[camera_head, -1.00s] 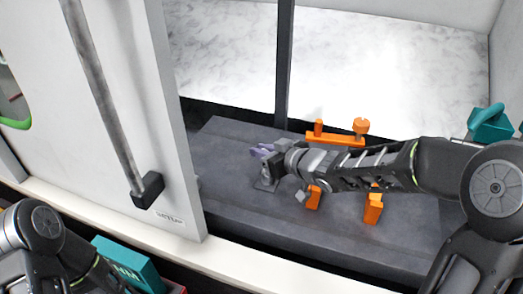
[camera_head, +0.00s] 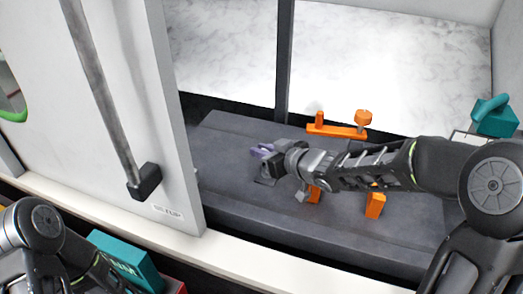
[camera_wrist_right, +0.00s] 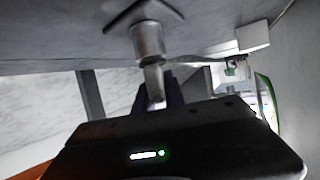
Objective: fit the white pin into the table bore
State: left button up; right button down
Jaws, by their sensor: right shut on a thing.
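My right gripper (camera_head: 264,155) reaches in low over the grey table (camera_head: 225,150), above a small dark plate (camera_head: 265,182). In the right wrist view its dark fingers (camera_wrist_right: 165,92) are closed on the narrow end of a pale grey pin (camera_wrist_right: 153,80). A wider grey cylinder (camera_wrist_right: 148,42) joins this end and meets the dark diamond-shaped plate (camera_wrist_right: 130,14). I cannot tell whether the cylinder belongs to the pin or to the plate, nor how deep the pin sits. The bore opening is hidden. My left arm shows at lower left, with its gripper out of view.
Orange fixtures stand on the table: a bar with posts (camera_head: 337,131) behind my arm, and blocks (camera_head: 375,205) in front. A white door (camera_head: 110,110) with a long handle (camera_head: 105,100) stands at left. A teal object (camera_head: 493,119) sits at far right.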

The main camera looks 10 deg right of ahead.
jog(key=c, duration=1.3)
grip_release()
jog(key=shift+s+d+r, duration=0.15)
jog(key=p+v, duration=0.1)
jog(key=v, duration=0.6)
jog(key=shift+s, duration=0.2)
